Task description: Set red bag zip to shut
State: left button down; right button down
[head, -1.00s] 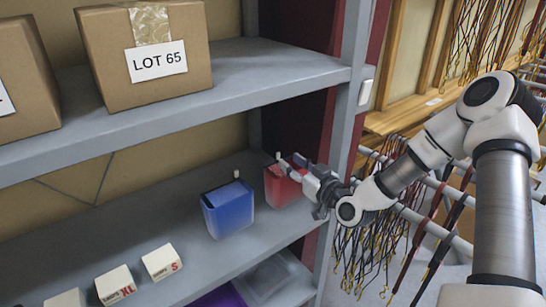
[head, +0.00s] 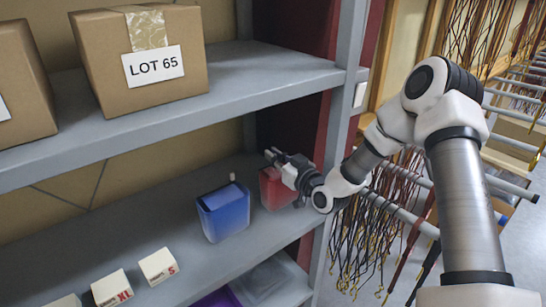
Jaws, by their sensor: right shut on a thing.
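The red bag (head: 272,192) stands on the lower shelf, near the rack's right post. My right gripper (head: 275,157) is at the bag's top edge and is shut on a small part there, which looks like the zip pull. The gripper hides the pull and much of the bag's top, so I cannot tell how far the zip is open. My left gripper is not in view.
A blue bag (head: 225,214) with a white pull stands left of the red bag. Small white size boxes (head: 158,266) sit further left on the lower shelf (head: 130,215). The upper shelf (head: 270,75) holds a LOT 65 carton (head: 150,85). Cords hang at right.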

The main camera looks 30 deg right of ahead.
jog(key=d, duration=0.2)
jog(key=shift+d, duration=0.3)
jog(key=c, duration=1.2)
grip_release()
jog(key=shift+a, duration=0.1)
jog(key=s, duration=0.7)
jog(key=shift+s+d, duration=0.2)
jog(key=shift+d, duration=0.05)
